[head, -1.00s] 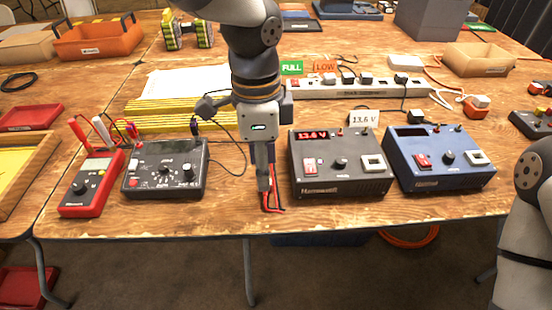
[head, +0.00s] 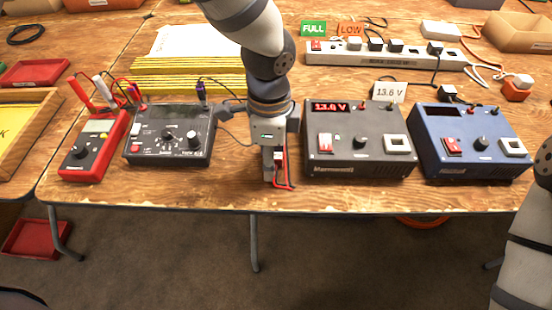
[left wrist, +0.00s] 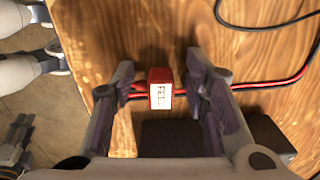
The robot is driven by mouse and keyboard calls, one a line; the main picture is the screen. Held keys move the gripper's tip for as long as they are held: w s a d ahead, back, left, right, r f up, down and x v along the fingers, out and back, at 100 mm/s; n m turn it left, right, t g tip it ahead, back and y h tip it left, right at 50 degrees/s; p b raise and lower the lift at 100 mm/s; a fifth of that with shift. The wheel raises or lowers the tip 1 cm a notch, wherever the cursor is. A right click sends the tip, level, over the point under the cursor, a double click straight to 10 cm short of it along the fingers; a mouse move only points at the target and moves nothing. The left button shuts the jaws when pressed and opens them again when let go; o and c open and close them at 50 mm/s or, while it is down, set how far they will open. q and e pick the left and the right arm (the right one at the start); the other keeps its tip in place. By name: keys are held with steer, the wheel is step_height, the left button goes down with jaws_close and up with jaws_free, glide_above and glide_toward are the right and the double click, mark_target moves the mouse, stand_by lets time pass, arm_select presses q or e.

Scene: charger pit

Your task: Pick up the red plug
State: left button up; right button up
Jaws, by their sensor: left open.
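The red plug (left wrist: 160,88) with a pale lettered label lies on the wooden table. In the left wrist view it sits between the two fingers of my left gripper (left wrist: 163,84). The fingers are open, with a gap to the plug on either side. Red and black wires run from the plug to the right. In the head view my left gripper (head: 272,178) points down near the table's front edge and largely hides the plug; red leads (head: 286,185) show beside it. A dark finger-like part at the lower left of the wrist view may be my right gripper; its state is unclear.
A black power supply (head: 357,168) reading 13.6 V stands close right of my left gripper. A blue one (head: 470,166) is beyond it. A black meter box (head: 160,155) and red multimeter (head: 96,140) stand to the left. A power strip (head: 390,60) lies behind.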

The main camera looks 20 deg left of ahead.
arm_select(q)
steer(key=shift+r, duration=0.15)
jaws_close()
